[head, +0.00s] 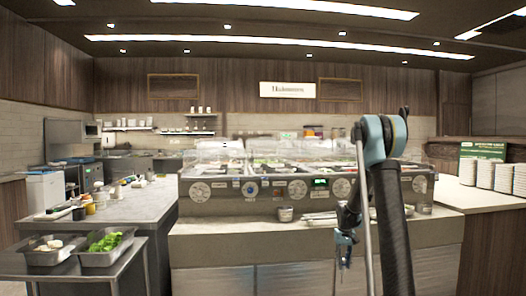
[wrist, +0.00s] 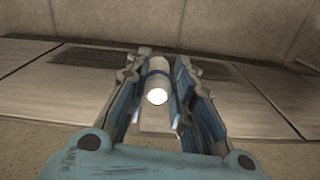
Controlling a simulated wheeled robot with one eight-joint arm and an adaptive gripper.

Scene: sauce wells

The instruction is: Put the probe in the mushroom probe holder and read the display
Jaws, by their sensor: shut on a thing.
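My gripper (head: 344,250) hangs in front of the counter's cabinet doors, below the worktop edge, in the head view. In the wrist view my gripper (wrist: 162,100) is shut on a white cylinder with a blue band, which looks like the probe (wrist: 157,82). Its bright end faces the camera; its far end is hidden. The sauce-well unit (head: 230,188) stands on the counter, with several round dials and a small lit green display (head: 320,183) on its front. The display is too small to read. I cannot pick out the mushroom probe holder.
Trays of greens (head: 105,244) and pale pieces (head: 45,250) sit on a low table at left. Stacked white containers (head: 486,173) stand at right. Cabinet panels (wrist: 60,80) fill much of the wrist view.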

